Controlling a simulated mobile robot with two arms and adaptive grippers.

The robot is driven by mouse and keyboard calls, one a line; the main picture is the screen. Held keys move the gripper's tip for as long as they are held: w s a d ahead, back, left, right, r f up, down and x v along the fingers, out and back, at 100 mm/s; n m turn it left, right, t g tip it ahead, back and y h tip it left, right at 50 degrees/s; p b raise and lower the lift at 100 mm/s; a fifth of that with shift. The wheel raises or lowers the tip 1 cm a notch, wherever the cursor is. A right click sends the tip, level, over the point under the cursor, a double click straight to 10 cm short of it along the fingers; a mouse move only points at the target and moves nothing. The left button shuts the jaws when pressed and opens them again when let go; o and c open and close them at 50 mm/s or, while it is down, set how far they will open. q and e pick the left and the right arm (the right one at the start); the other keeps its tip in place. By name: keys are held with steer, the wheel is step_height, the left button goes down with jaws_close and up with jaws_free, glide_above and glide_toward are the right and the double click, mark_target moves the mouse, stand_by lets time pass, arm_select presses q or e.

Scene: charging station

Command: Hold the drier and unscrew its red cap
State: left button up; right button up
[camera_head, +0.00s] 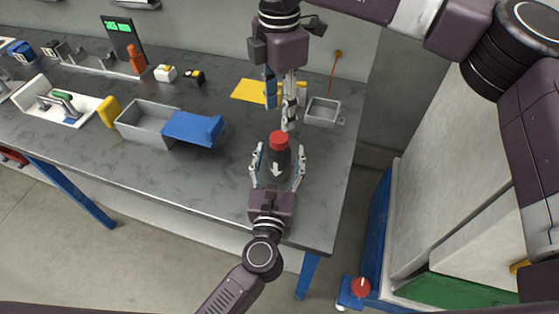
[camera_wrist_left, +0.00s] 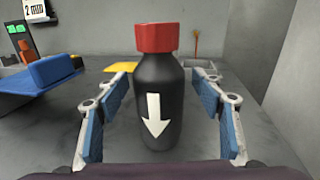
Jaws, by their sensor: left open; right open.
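The drier is a dark upright bottle (camera_head: 275,168) with a white down arrow, standing on the grey table near its right front. Its red cap (camera_head: 279,140) is on top. My left gripper (camera_head: 277,177) is open, with its fingers on either side of the bottle. In the left wrist view, the bottle (camera_wrist_left: 160,100) and red cap (camera_wrist_left: 158,37) stand between the blue-padded fingers, with gaps on both sides. My right gripper (camera_head: 281,110) comes down from above, open and empty, just behind and above the cap; its fingers are partly overlapped in the head view.
A yellow sheet (camera_head: 249,90) and a small grey tray (camera_head: 322,112) lie behind. The table's right edge is close to the bottle. Free tabletop lies left of the bottle.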

mark_target(279, 137)
arm_select(q)
steer(key=shift+r, duration=0.1)
arm_select(e)
steer(key=shift+s+r, duration=0.1)
steer(key=shift+s, duration=0.05)
arm_select(q)
steer(key=c, duration=0.7)
jaws_close()
arm_select(e)
steer(key=shift+a, duration=0.1)
steer(key=shift+f, duration=4.05)
steer(key=shift+c, duration=0.2)
